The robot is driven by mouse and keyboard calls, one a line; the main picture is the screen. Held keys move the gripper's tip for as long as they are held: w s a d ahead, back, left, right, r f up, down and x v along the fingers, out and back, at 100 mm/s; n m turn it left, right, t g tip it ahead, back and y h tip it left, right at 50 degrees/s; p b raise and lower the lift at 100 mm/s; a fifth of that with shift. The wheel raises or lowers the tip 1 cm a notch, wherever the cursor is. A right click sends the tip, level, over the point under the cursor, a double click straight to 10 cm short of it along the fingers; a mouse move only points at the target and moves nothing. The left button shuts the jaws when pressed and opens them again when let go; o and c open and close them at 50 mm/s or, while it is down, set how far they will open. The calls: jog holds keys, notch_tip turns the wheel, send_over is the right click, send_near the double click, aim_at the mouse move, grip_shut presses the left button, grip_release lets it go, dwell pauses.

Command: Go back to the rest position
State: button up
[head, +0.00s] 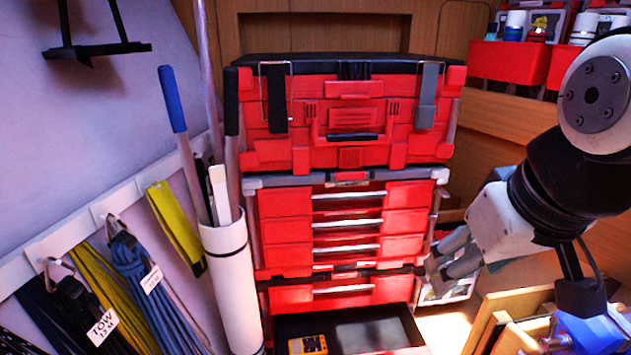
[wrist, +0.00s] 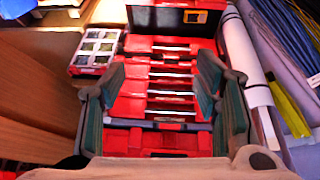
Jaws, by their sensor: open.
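My gripper (head: 452,262) is at the right of the head view, in front of the right edge of the red tool chest (head: 345,215). In the wrist view my gripper (wrist: 162,95) has its two fingers wide apart, with nothing between them, and the chest's drawers show beyond the gap. The gripper is open and empty. Part of my arm fills the right side of the head view.
The bottom drawer (head: 365,330) stands open with a yellow item (head: 308,345) inside. A white tube (head: 232,275) holding poles stands left of the chest. Coiled lines (head: 140,280) hang from a wall rail. A compartment case (wrist: 97,48) lies beside the chest. Red bins (head: 510,62) sit upper right.

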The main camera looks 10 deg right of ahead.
jog(key=a, duration=0.1)
jog(key=s+a, duration=0.1)
jog(key=s+a+f, duration=0.1)
jog(key=shift+a, duration=0.15)
jog(key=shift+w+r, duration=0.1)
